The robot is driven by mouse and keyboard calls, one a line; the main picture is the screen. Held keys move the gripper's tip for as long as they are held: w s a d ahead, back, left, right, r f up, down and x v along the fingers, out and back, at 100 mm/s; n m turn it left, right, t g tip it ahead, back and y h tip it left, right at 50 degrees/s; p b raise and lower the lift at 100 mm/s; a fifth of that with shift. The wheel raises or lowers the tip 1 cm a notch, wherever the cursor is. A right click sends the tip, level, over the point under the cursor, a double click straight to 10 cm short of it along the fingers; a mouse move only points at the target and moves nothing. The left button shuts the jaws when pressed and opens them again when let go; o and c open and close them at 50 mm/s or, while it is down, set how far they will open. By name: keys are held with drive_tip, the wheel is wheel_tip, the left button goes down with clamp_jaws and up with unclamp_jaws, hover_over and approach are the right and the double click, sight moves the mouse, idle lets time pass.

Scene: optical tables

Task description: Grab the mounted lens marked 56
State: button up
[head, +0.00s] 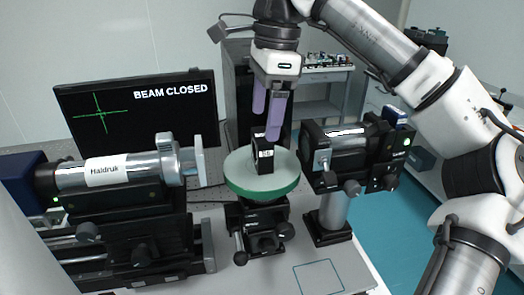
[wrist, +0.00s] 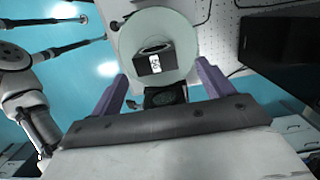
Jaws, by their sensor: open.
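The mounted lens (head: 262,162) is a small black block with a white label, standing upright on a round pale-green glass disc (head: 243,184). The label's digits are too small to read surely in either view. In the wrist view the lens (wrist: 154,58) shows a round opening on top and its label facing my gripper. My gripper (head: 266,125) has two purple fingers, open and empty, pointing down just above the lens in the head view.
A silver-and-black tube labelled Haldruk (head: 108,170) stands left of the disc. A post-mounted black-and-silver optical unit (head: 350,155) stands close on the right. A monitor (head: 135,120) behind reads BEAM CLOSED. A square outline (head: 319,278) marks clear table at front right.

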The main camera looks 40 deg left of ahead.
sight(262, 135)
drive_tip(key=shift+s+f+p, duration=0.25)
drive_tip(key=shift+f+p, duration=0.05)
drive_tip(key=shift+f, duration=1)
drive_tip(key=shift+s+f+p, duration=0.25)
drive_tip(key=shift+f+p, duration=0.05)
drive_tip(key=shift+f, duration=1)
drive_tip(key=c, duration=1.2)
drive_tip(key=shift+r, duration=0.15)
wheel_tip(262, 135, up, 10)
drive_tip(key=shift+f, duration=0.1)
